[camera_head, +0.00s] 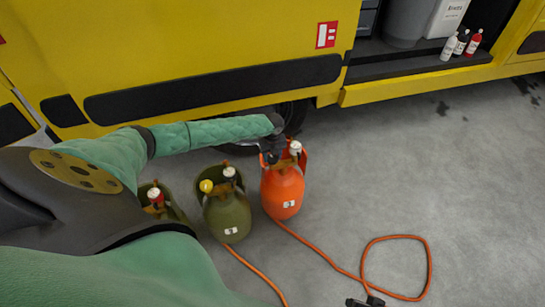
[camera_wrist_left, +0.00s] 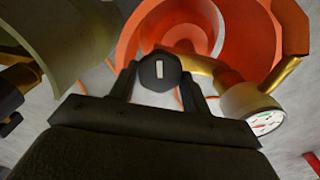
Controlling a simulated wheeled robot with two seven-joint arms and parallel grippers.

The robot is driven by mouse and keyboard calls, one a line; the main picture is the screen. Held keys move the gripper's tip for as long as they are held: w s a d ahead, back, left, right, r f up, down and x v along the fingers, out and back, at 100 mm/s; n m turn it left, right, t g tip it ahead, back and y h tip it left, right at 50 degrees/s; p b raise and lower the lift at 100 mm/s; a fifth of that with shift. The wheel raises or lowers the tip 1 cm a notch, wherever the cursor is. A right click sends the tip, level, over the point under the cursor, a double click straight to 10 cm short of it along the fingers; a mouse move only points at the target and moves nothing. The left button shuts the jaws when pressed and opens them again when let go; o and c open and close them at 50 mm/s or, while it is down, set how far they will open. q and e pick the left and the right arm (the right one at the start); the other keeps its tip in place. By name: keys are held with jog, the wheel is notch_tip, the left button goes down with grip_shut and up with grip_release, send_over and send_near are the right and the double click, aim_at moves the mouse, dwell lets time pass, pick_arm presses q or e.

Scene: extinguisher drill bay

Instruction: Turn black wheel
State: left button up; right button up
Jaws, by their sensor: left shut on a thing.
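The black wheel (camera_wrist_left: 160,72), a faceted knob with a white mark, sits between the two fingers of my left gripper (camera_wrist_left: 158,84) in the left wrist view. The fingers are shut on it. It belongs to the orange tank (camera_head: 284,192), which stands upright on the floor in the head view. There my left gripper (camera_head: 272,153) is at the tank's top and hides the wheel. A round gauge (camera_wrist_left: 252,108) with a white dial is beside the wheel on a brass fitting; the dial's needle is too small to read. My right gripper is not in view.
An olive tank (camera_head: 228,216) stands just left of the orange one, with another partly hidden farther left. An orange hose (camera_head: 428,262) loops over the floor to the right. A yellow vehicle (camera_head: 180,45) stands behind, with bottles (camera_head: 461,43) on its step. Floor at right is mostly clear.

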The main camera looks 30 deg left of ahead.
pick_arm(q)
jog(key=shift+m, duration=1.5)
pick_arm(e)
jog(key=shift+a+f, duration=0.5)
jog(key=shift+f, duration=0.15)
pick_arm(q)
jog(key=shift+b, duration=0.3)
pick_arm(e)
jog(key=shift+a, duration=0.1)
pick_arm(q)
jog(key=o, duration=0.7)
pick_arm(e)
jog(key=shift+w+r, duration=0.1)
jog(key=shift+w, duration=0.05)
